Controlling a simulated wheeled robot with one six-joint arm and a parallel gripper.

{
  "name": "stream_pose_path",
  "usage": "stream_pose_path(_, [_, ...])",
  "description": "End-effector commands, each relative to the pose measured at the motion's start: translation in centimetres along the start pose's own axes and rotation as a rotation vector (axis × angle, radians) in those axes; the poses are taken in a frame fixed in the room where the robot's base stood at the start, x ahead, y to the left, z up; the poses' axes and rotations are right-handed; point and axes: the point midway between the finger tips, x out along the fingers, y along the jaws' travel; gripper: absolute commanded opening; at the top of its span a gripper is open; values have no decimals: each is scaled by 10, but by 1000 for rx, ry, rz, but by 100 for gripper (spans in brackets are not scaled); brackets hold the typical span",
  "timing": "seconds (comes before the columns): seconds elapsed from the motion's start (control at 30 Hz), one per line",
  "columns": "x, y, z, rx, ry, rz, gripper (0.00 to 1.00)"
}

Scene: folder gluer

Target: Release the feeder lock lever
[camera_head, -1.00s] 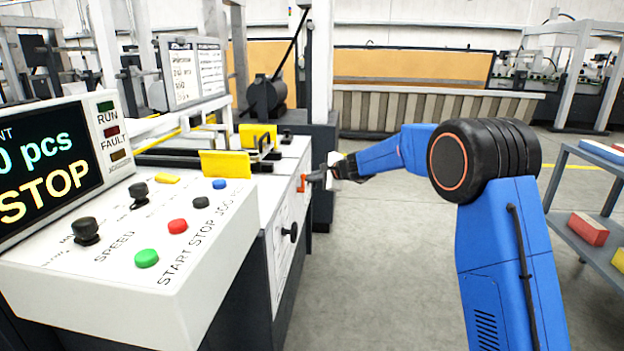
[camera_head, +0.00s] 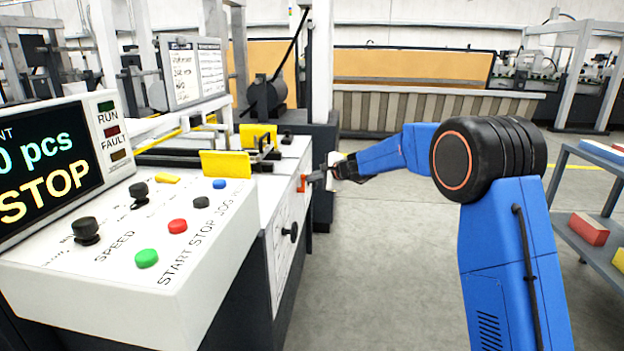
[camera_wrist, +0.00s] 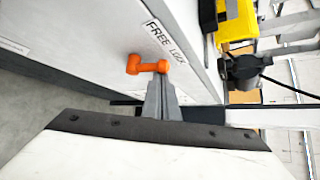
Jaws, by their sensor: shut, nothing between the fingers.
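The orange feeder lock lever (camera_wrist: 147,66) sticks out from the machine's white side panel, beside the printed words FREE and LOCK (camera_wrist: 165,42). In the head view the lever (camera_head: 301,183) is a small orange piece on the panel's edge. My gripper (camera_wrist: 160,82) is shut and empty, with its fingertips at the end of the lever that lies by the word LOCK. They touch it or nearly so; I cannot tell which. In the head view my gripper (camera_head: 313,178) reaches the panel from the right.
The control box (camera_head: 130,250) with its buttons and STOP screen (camera_head: 45,165) stands at the left front. A black knob (camera_head: 292,232) sticks out of the panel below the lever. A shelf cart (camera_head: 585,185) stands at the right. The floor between is clear.

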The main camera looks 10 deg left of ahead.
Motion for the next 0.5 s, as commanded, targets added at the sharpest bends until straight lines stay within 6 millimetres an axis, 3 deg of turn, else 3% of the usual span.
stream_pose_path(0.5, [-11, 12, 12, 0, -1, 0, 0])
